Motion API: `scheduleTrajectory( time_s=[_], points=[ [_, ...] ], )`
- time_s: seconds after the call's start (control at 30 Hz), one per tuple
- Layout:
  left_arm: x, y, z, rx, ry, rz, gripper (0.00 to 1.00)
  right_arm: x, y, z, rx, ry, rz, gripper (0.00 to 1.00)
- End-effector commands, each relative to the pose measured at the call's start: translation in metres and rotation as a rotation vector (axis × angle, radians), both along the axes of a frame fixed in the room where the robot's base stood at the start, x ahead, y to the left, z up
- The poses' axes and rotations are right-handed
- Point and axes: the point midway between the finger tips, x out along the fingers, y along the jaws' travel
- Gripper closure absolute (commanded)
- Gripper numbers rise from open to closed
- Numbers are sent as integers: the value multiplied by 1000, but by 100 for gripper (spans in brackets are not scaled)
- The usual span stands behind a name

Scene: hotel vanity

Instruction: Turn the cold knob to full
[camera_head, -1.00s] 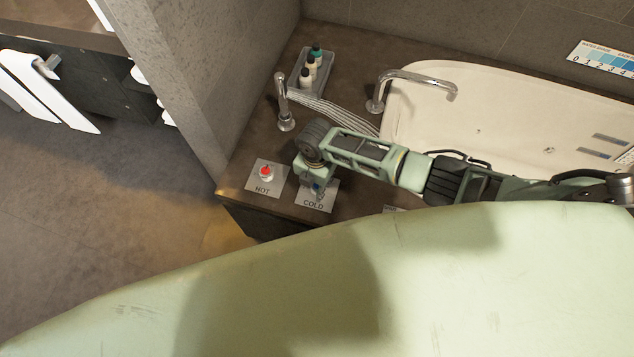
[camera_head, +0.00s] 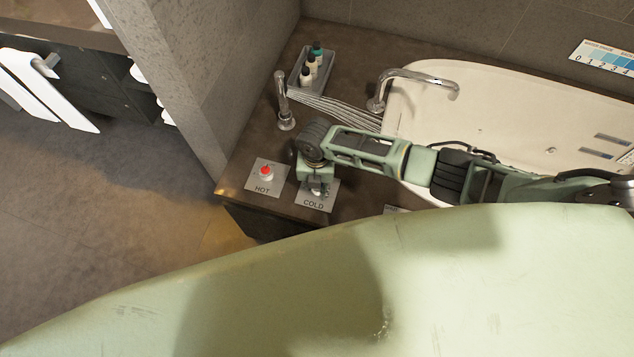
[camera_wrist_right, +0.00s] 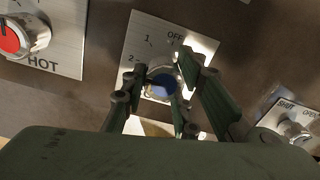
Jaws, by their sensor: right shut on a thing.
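The cold knob (camera_wrist_right: 161,86) has a blue cap and sits on a light plate (camera_wrist_right: 144,28) with the marks OFF, 1 and 2 in the right wrist view. In the head view its plate (camera_head: 314,203) reads COLD, and the knob is mostly hidden under my gripper. My right gripper (camera_wrist_right: 163,90) points down over the plate with its fingers on both sides of the knob, shut on it. In the head view the right gripper (camera_head: 318,188) is over the cold plate. My left gripper is not in view.
The red hot knob (camera_head: 266,172) stands to the left on its own plate. A third knob (camera_wrist_right: 293,130) marked SHUT and OPEN is to the right. A shower handset (camera_head: 283,100), bottle tray (camera_head: 303,82) and basin (camera_head: 480,105) with spout (camera_head: 415,75) lie behind.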

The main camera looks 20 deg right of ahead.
Motion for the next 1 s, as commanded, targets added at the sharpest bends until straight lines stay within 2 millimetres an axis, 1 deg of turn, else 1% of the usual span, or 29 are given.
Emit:
scheduleTrajectory(
  time_s=[0.03,0.2,0.23,0.37,0.87,1.0],
  points=[
    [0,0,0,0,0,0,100,6,8,5,17,-16,6,99],
    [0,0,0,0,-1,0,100,6,9,5,19,-15,6,99],
    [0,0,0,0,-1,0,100,6,9,5,19,-15,6,71],
    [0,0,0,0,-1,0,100,5,8,5,18,-15,5,60],
    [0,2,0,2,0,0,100,2,3,1,7,-5,1,59],
    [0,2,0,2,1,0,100,2,2,7,6,-6,1,59]
  ],
)
